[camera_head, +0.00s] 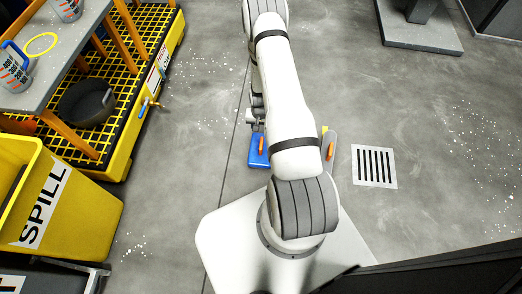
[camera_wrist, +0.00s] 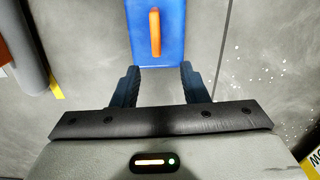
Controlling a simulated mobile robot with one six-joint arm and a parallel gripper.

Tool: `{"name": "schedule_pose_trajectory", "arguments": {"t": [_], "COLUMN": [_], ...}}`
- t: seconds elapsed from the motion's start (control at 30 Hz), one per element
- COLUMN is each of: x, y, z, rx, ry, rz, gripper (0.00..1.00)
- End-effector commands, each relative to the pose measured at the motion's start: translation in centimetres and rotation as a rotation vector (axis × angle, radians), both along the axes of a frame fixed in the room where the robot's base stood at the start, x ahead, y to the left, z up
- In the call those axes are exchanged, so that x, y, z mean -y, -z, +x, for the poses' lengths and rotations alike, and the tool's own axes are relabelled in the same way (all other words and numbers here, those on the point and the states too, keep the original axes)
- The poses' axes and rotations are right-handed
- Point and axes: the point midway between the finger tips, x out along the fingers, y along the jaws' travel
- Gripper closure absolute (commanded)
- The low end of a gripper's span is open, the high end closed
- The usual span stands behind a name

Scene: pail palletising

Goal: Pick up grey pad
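The grey pad (camera_head: 329,138) lies on the floor just right of my arm in the head view, with an orange handle and a yellow patch by it. My arm hides its left part. What looks like the same grey pad (camera_wrist: 25,45) shows cut off at the left edge of the wrist view. A blue pad (camera_head: 258,150) with an orange handle lies left of my arm; it also shows ahead of my fingers in the wrist view (camera_wrist: 174,35). My gripper (camera_wrist: 157,75) is open and empty, with bare floor between its fingers. My arm mostly hides it in the head view.
A floor drain (camera_head: 374,166) lies right of the grey pad. A grey plinth (camera_head: 425,32) stands at the back right. Open floor lies between.

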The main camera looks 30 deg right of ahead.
Motion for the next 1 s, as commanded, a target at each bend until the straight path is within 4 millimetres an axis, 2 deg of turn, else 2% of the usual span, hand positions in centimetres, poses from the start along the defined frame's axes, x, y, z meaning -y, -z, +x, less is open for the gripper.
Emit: {"name": "schedule_pose_trajectory", "arguments": {"t": [0.03,0.2,0.4,0.57,0.8,1.0], "x": [0.2,0.4,0.3,0.2,-0.2,-0.2], "y": [1.7,4.6,7.1,8.4,12.0,12.7], "z": [-0.7,-1.8,-1.9,-1.8,-1.4,-1.3], "rx": [-0.006,-0.007,-0.007,-0.006,-0.008,-0.006], "ry": [0.014,0.036,0.039,0.038,0.039,0.039], "rz": [0.002,0.002,0.002,0.002,0.003,0.002], "gripper": [0.6,0.6,0.6,0.6,0.6,0.6]}}
